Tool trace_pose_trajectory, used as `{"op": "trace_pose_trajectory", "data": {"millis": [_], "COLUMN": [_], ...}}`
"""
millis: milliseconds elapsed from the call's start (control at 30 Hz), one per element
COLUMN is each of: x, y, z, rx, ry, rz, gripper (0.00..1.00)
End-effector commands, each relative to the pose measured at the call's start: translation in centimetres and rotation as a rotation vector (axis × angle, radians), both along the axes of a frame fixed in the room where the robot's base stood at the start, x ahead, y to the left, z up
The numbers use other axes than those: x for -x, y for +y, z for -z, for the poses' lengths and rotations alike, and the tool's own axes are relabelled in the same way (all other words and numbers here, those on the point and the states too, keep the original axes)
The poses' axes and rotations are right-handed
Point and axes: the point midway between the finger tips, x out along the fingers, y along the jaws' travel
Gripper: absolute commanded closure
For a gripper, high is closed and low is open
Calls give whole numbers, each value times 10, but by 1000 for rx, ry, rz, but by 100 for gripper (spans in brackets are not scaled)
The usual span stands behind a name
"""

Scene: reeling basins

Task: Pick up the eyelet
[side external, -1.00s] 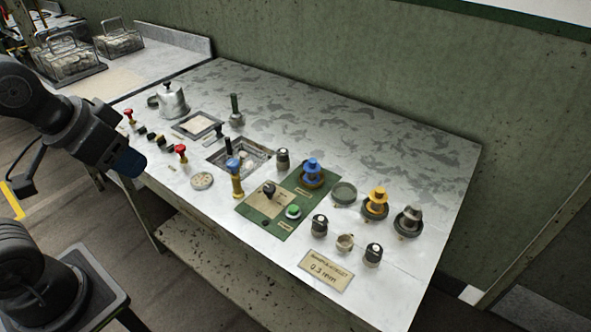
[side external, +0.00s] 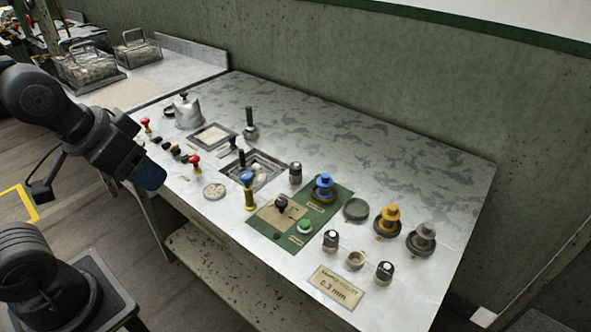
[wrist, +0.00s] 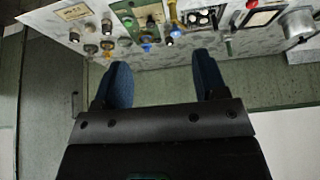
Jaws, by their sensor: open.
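Several small parts stand on the right half of the grey table, and I cannot tell for certain which is the eyelet. A small pale ring-like cup (side external: 355,259) stands behind a "0.3 mm" label (side external: 335,285). Two dark parts with white tops flank it, one to the left (side external: 331,239) and one to the right (side external: 383,271); a similar part (side external: 295,172) stands farther left. My gripper (side external: 150,177) is off the table's left front edge, well away from these. In the wrist view its blue fingers (wrist: 160,70) are spread with nothing between them.
A green board (side external: 325,213) carries a blue spool (side external: 324,187) and a green button (side external: 305,227). Yellow (side external: 390,217) and grey (side external: 424,236) parts stand in dark dishes at right. A yellow-handled tool (side external: 249,197) stands by a basin (side external: 264,180). The back right tabletop is clear.

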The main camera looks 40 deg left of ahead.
Motion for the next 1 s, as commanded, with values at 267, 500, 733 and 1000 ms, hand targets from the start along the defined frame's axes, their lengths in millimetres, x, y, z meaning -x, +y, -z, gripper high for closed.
{"op": "trace_pose_trajectory", "data": {"millis": [267, 500, 733, 1000], "x": [-20, -104, -196, -297], "y": [0, 0, -3, -9], "z": [-12, -37, -29, 25], "rx": [16, 70, 108, 130], "ry": [26, 114, 198, 280], "rz": [-40, -204, -387, -605], "gripper": [34, 34, 34, 34]}}
